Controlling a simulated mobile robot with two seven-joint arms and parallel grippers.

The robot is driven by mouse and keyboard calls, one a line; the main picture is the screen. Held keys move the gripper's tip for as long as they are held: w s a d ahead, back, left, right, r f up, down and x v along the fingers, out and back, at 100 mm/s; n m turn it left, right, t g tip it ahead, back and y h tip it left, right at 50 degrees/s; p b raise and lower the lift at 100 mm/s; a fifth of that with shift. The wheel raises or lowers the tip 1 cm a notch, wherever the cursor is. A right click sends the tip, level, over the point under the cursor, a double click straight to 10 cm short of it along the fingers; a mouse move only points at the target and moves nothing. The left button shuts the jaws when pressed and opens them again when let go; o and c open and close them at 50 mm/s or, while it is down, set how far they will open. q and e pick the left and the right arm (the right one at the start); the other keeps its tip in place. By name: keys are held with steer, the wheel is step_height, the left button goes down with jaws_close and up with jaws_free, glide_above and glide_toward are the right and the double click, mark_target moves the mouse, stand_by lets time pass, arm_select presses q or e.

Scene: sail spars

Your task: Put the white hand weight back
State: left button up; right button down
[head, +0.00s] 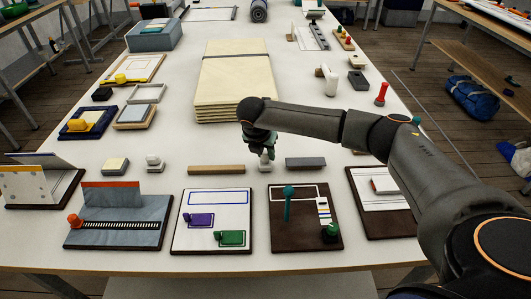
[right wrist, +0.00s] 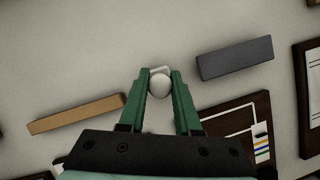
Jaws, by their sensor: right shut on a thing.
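My right gripper (head: 262,150) is over the near middle of the long white table, pointing down. Its green fingers are shut on a small white hand weight (head: 265,161). In the right wrist view, the weight's rounded white top (right wrist: 159,85) shows between the fingertips (right wrist: 159,78). The fingers hide part of it, and I cannot tell whether it touches the table. A similar small white piece (head: 153,163) stands further left, beside a pale block with a grey base (head: 115,167). My left gripper is not in view.
A wooden bar (head: 216,169) lies left of the gripper and a dark grey bar (head: 305,163) right of it. Several boards line the front edge, including a brown one (head: 305,235) and a white one (head: 212,222). A stack of pale panels (head: 233,85) stands behind.

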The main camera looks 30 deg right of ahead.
steer(key=shift+f, duration=0.1)
steer(key=c, duration=0.6)
jaws_free()
steer(key=shift+f, duration=0.1)
steer(key=v, duration=1.2)
steer(key=shift+r, duration=0.2)
